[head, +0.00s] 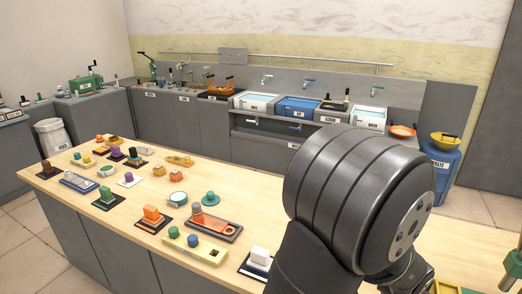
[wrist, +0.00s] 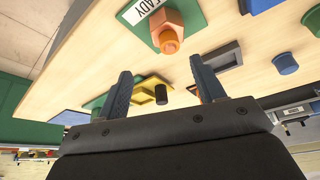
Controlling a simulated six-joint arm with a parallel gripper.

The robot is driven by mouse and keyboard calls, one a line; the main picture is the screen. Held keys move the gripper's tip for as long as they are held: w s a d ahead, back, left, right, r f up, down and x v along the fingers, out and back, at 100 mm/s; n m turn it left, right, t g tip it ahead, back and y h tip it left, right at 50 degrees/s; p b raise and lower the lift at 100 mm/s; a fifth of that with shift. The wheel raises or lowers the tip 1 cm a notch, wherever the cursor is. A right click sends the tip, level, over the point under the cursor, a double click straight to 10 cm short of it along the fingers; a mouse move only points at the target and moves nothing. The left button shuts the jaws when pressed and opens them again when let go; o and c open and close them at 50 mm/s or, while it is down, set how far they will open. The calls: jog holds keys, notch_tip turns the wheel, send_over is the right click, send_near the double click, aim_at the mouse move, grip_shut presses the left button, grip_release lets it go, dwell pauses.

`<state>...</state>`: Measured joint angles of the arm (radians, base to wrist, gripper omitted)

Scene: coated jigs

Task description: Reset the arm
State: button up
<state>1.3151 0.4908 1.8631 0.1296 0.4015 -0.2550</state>
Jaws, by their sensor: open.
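My gripper (wrist: 163,84) is open and empty in the wrist view, its two dark fingers apart over the pale wooden table (wrist: 265,85). An orange hexagonal piece with a round knob (wrist: 168,36) lies on a green plate with a "READY" label (wrist: 197,14), beyond the fingertips. A yellow piece (wrist: 148,82) and a black knob (wrist: 161,94) show between the fingers. In the head view my arm fills the right side and hides part of the table; the fingers cannot be made out there.
Many coloured jigs stand on the table (head: 50,180) in the head view, among them an orange block (head: 152,214) and a white block (head: 259,256). Sinks with a blue basin (head: 297,106) line the back wall. A blue drum (head: 440,165) stands at right.

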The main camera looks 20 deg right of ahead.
jog(key=s+a+r, duration=0.2)
jog(key=s+r, duration=0.4)
jog(key=s, duration=0.4)
jog(key=w+d, duration=1)
jog(key=w, duration=0.4)
jog(key=w+f, duration=0.5)
jog(key=w, duration=0.3)
jog(key=shift+w+f, duration=0.25)
jog(key=s+a+r, duration=0.2)
jog(key=s+a, duration=0.1)
jog(key=s, duration=0.6)
jog(key=s+a+r, duration=0.3)
jog(key=s+a, duration=0.1)
jog(key=s, duration=0.6)
jog(key=shift+r, duration=0.25)
